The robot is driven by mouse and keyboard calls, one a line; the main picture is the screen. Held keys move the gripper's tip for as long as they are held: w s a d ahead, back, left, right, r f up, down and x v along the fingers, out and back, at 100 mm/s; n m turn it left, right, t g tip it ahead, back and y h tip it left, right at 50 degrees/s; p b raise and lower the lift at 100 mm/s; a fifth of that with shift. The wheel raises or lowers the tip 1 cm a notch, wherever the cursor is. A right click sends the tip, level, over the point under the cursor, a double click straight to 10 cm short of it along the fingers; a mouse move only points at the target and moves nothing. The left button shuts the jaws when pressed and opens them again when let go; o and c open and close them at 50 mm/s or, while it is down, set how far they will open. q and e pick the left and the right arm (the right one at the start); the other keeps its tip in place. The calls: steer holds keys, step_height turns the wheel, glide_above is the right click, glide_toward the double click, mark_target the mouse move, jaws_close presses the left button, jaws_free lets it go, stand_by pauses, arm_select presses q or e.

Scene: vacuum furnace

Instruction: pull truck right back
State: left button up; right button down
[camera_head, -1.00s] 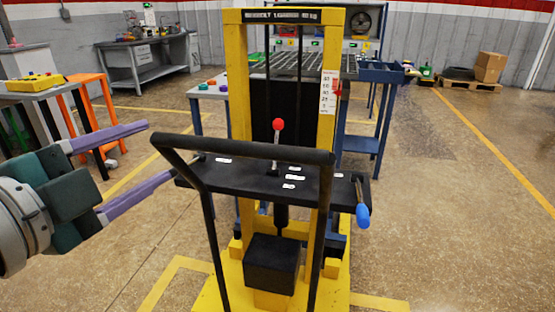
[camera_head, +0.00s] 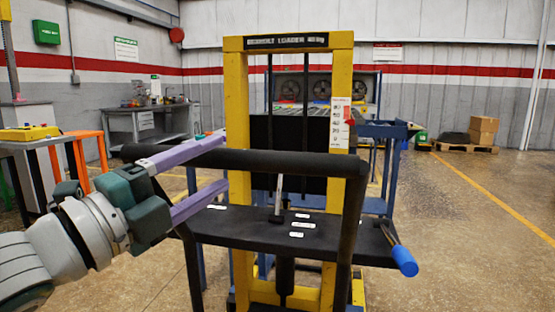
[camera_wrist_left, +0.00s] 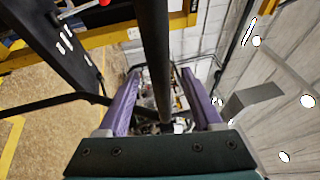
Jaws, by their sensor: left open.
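The truck (camera_head: 238,110) is a yellow mast frame with a black panel and a black push handle (camera_head: 300,162) facing me. A blue-gripped lever (camera_head: 404,260) sticks out at the panel's right. My left gripper (camera_head: 222,162) is open, with purple fingers at the left part of the handle, one above and one below it. In the left wrist view the handle bar (camera_wrist_left: 152,40) runs between the two spread fingers, without clear contact. The red knob of the upright lever (camera_head: 279,195) is hidden behind the handle in the head view. My right gripper is not in view.
A blue-framed table (camera_head: 385,130) stands behind the truck. An orange stool (camera_head: 88,150) and a grey table (camera_head: 40,143) are at the left, a workbench (camera_head: 150,125) farther back. Boxes on a pallet (camera_head: 483,130) are at the back right. The floor at the right is clear.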

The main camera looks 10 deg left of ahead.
mark_target(220, 164)
arm_select(q)
steer(key=shift+x, duration=2)
steer(key=shift+c, duration=0.4)
jaws_close()
